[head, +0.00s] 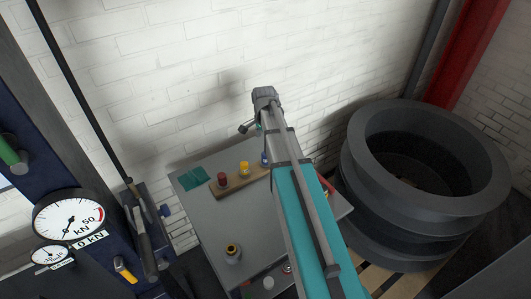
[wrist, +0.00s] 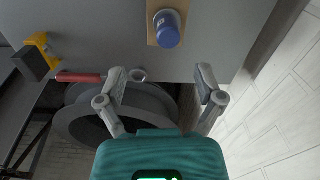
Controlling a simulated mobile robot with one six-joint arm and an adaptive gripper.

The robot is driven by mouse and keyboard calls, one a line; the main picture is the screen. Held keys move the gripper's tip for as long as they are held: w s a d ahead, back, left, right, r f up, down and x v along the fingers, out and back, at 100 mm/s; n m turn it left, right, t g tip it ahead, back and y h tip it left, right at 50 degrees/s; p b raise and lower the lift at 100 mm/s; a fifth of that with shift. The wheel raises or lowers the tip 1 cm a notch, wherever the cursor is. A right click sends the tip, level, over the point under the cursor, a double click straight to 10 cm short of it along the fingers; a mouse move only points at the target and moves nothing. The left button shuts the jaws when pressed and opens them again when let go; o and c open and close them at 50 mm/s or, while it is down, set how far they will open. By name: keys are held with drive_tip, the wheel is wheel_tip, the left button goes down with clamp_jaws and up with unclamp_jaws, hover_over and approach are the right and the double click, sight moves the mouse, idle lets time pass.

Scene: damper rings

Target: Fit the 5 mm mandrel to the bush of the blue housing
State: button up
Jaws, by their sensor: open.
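The blue housing (head: 264,157) stands at the right end of a wooden board in the head view, partly hidden by my arm. In the wrist view the blue housing (wrist: 167,33) is at the top centre, beyond my fingertips and apart from them. My gripper (wrist: 158,80) is open, with nothing between its fingers. In the head view my gripper (head: 247,127) is small, above the far side of the table near the wall. I cannot pick out the 5 mm mandrel with certainty. A red-handled item (wrist: 80,77) lies by the table edge in the wrist view.
A red housing (head: 223,179) and a yellow one (head: 244,168) share the wooden board (head: 232,185). Big dark rings (head: 420,205) are stacked at right. A white brick wall stands behind.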

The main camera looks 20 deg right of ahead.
sight(265, 158)
drive_tip(key=shift+w+d+r+m, duration=0.5)
drive_tip(key=shift+w+d+m, duration=0.1)
drive_tip(key=shift+d, duration=0.1)
drive_tip(key=shift+f, duration=0.15)
wheel_tip(265, 158, down, 8)
drive_tip(key=b, duration=0.8)
drive_tip(key=shift+f, duration=0.2)
drive_tip(key=shift+w+a+f+b, duration=0.1)
drive_tip(key=shift+f+b, duration=1.2)
drive_tip(key=shift+b, duration=0.1)
drive_tip(key=shift+w+a+f+b, duration=0.1)
drive_tip(key=shift+f+b, duration=1.2)
drive_tip(key=shift+b, duration=0.05)
clamp_jaws()
